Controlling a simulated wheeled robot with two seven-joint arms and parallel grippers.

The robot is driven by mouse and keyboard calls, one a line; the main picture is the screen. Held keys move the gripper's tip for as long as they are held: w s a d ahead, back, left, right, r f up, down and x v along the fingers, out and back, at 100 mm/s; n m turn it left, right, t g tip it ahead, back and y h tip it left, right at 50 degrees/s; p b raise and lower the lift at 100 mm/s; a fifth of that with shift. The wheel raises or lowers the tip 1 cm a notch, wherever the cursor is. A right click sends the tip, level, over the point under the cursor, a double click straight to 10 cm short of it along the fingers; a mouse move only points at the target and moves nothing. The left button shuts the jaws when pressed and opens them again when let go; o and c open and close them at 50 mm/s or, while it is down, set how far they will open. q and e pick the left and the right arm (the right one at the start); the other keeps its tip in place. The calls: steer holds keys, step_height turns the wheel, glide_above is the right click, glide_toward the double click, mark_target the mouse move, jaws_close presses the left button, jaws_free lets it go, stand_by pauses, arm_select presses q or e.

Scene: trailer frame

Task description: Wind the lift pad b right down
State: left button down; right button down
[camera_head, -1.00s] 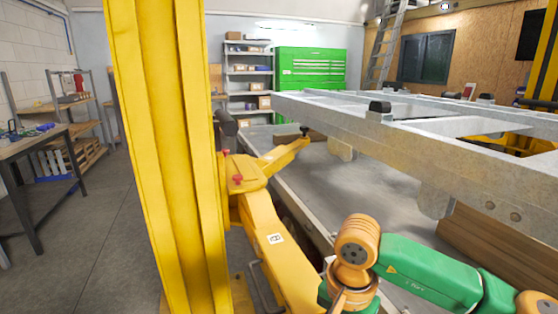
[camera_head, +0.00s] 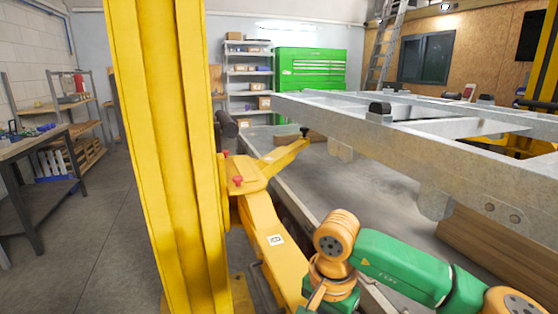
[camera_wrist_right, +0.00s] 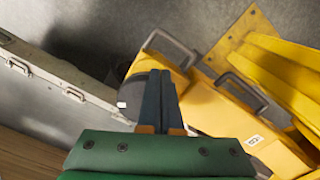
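A yellow lift arm (camera_head: 262,220) with a small white label (camera_head: 275,240) runs from the post toward the bottom of the head view. In the right wrist view the yellow arm (camera_wrist_right: 215,110) and its label (camera_wrist_right: 254,140) show again. A dark round part (camera_wrist_right: 128,92), possibly the lift pad at this arm's end, is partly hidden behind my fingers. I cannot read which pad it is. My right gripper (camera_wrist_right: 160,78) has its dark fingers together over this spot; contact is unclear. A second yellow arm (camera_head: 285,155) carries a small black pad (camera_head: 305,131) at its tip. My left gripper is out of view.
A yellow post (camera_head: 165,150) stands at left centre. The grey trailer frame (camera_head: 400,145) overhangs from the right, above my right arm. In the wrist view, a metal handle (camera_wrist_right: 172,45) rises beside the fingers. A workbench (camera_head: 35,150) stands left; the floor between is clear.

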steer(key=shift+w+a, duration=0.1)
steer(key=shift+w, duration=0.15)
stand_by(0.4)
steer(key=r+p, duration=0.1)
steer(key=r, duration=0.1)
steer(key=r+p, duration=0.3)
steer(key=r, duration=0.1)
steer(key=shift+s+a+p, duration=0.15)
steer(key=shift+a+p, duration=0.15)
steer(key=shift+p, duration=0.1)
